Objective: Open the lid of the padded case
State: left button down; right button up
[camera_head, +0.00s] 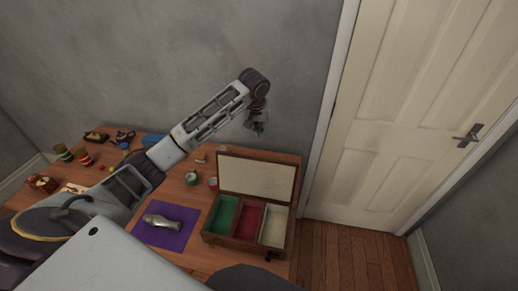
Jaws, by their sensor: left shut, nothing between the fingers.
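The padded case (231,240) is a brown wooden box at the right end of the table. Its lid (256,179) stands raised at the back, showing a pale inner face. Inside are a green, a red and a cream compartment, side by side. My left gripper (259,131) is shut and empty. It hangs in the air above and behind the lid, in front of the grey wall, apart from the case. My right gripper is not in view.
A silvery object (162,221) lies on a purple cloth (178,239) left of the case. Small cups (191,179) stand behind it. Several small items crowd the table's left end. A closed cream door (415,120) is at the right, with bare floor before it.

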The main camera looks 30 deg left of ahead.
pick_arm(q)
jog(key=shift+s+m, duration=0.1)
jog(key=shift+m, duration=0.6)
jog(key=shift+f, duration=0.2)
notch_tip(320, 180, down, 9)
jog(key=s+p, duration=0.1)
jog(key=p, duration=0.2)
dwell(1.1)
jog(key=shift+d, duration=0.1)
jog(key=shift+f, duration=0.1)
dwell(0.3)
